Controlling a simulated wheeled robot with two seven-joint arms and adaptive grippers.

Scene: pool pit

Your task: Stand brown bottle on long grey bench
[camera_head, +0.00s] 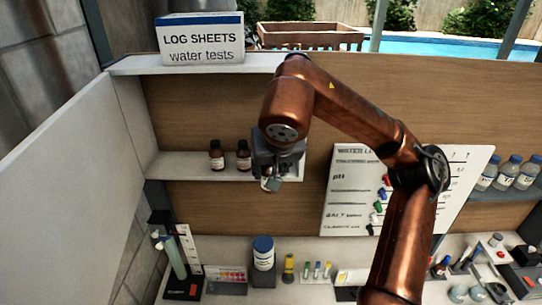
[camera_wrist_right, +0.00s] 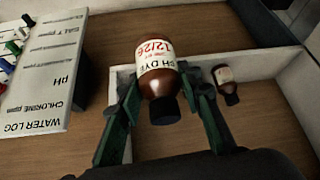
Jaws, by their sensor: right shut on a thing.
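A brown bottle (camera_wrist_right: 160,75) with a white label and dark cap sits between the green-edged fingers of my right gripper (camera_wrist_right: 160,105) in the right wrist view. The gripper is shut on it. In the head view my right gripper (camera_head: 270,180) is in front of the right end of the small shelf and hides most or all of that bottle. The long grey bench (camera_head: 312,249) runs along the bottom of the head view, below the gripper. My left gripper is not in view.
Two similar brown bottles (camera_head: 217,156) (camera_head: 243,156) stand on the white shelf (camera_head: 180,165). A blue-lidded tub (camera_head: 263,254), a yellow bottle (camera_head: 289,268) and small vials (camera_head: 317,270) stand on the bench. A whiteboard (camera_head: 350,205) is right of the gripper.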

